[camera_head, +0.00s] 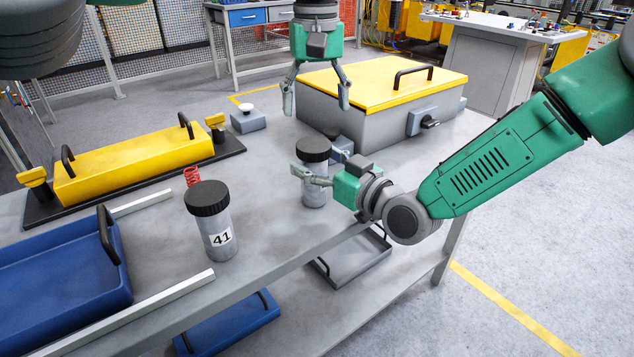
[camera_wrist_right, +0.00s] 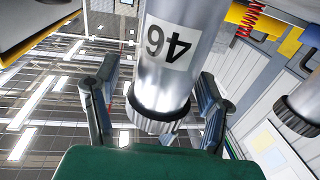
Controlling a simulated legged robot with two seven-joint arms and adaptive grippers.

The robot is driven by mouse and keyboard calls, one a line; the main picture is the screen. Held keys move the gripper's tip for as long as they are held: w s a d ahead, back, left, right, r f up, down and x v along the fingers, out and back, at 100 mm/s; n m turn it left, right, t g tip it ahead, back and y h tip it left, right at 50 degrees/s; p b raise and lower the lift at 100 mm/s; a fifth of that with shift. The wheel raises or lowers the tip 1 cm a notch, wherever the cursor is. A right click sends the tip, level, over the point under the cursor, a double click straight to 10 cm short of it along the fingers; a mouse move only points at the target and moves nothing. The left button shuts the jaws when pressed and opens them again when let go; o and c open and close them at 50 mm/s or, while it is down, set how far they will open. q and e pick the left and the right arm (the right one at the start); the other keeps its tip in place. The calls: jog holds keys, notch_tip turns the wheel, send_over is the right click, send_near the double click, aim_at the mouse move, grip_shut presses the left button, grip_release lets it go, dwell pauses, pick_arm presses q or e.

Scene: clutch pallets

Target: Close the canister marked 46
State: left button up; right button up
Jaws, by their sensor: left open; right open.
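The canister marked 46 (camera_wrist_right: 177,35) is a silver cylinder with a dark ribbed lid (camera_wrist_right: 157,115), seen upside down in the right wrist view. In the head view the canister (camera_head: 314,193) stands upright on the bench with its black lid (camera_head: 313,148) on top; whether the lid is tight cannot be told. My right gripper (camera_head: 315,166) is open, with its fingers on either side of the canister's upper part. It also shows in the wrist view (camera_wrist_right: 158,85), with gaps beside the canister. My left gripper (camera_head: 316,92) is open and empty, pointing down above and behind the lid.
A lidded canister marked 41 (camera_head: 221,240) stands front left of it. A grey case with a yellow lid (camera_head: 385,82) is behind. A yellow box (camera_head: 125,163), a red spring (camera_head: 192,177) and a blue tray (camera_head: 60,262) lie to the left. The bench's front edge is close.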

pick_arm(q)
jog(key=shift+s+a, duration=0.1)
jog(key=shift+a, duration=0.3)
pick_arm(e)
jog(key=shift+a, duration=0.4)
pick_arm(q)
jog(key=shift+d, duration=0.2)
pick_arm(e)
jog(key=shift+d, duration=0.15)
grip_shut()
pick_arm(q)
jog(key=shift+d, duration=0.1)
pick_arm(e)
jog(key=shift+d, duration=0.1)
pick_arm(q)
jog(key=n, duration=0.8)
jog(key=shift+n, duration=0.3)
pick_arm(e)
jog(key=shift+f, duration=0.1)
pick_arm(q)
jog(key=n, duration=0.9)
jog(key=shift+n, duration=0.3)
